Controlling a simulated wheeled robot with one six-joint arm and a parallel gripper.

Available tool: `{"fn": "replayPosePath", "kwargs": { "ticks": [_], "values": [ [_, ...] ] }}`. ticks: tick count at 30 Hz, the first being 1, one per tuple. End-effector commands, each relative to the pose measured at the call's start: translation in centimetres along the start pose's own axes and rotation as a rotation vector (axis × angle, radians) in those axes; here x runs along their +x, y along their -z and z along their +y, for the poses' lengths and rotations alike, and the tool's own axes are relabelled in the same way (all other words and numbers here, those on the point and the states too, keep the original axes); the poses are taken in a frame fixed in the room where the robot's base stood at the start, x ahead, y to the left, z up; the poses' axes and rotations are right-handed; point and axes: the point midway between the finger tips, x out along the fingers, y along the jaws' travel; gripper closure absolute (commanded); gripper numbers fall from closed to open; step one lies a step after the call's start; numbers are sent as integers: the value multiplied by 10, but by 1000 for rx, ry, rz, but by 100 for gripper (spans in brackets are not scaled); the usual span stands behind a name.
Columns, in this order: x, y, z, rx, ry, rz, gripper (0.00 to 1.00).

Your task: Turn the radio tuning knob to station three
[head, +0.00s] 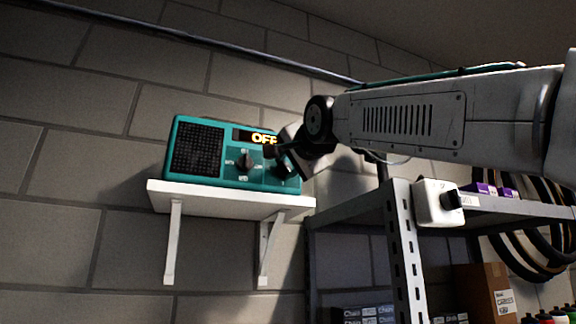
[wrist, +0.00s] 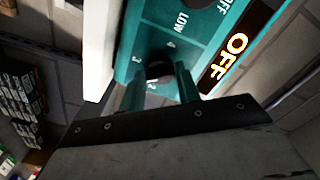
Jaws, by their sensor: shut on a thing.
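The teal radio (head: 215,124) stands on a white wall shelf, with a black speaker grille at its left. Its display (head: 258,137) reads OFF and also shows in the wrist view (wrist: 231,62). My gripper (wrist: 158,84) is shut on the dark tuning knob (wrist: 158,69), one finger on each side. In the head view my gripper (head: 281,160) covers most of the tuning knob. A second dark knob (head: 245,160) sits left of it, with LOW and OFF marks.
The white shelf (head: 225,200) is narrow and held by two brackets. A grey metal rack (head: 402,250) stands to the right, with a white box with a black knob (head: 434,203) at its corner. Bike tyres hang behind it. The wall left of the radio is bare.

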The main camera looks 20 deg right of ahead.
Motion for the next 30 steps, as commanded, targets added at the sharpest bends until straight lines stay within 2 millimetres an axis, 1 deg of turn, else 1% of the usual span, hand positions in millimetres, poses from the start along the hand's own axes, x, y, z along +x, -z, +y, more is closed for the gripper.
{"fn": "replayPosePath", "kwargs": {
  "ticks": [9, 18, 24, 30],
  "values": [
    [0, 0, 0, 294, -3, -1, 90],
    [0, 0, 0, 526, -3, -1, 90],
    [0, 0, 0, 625, -4, 0, 90],
    [0, 0, 0, 677, -4, 0, 90]
  ]
}}
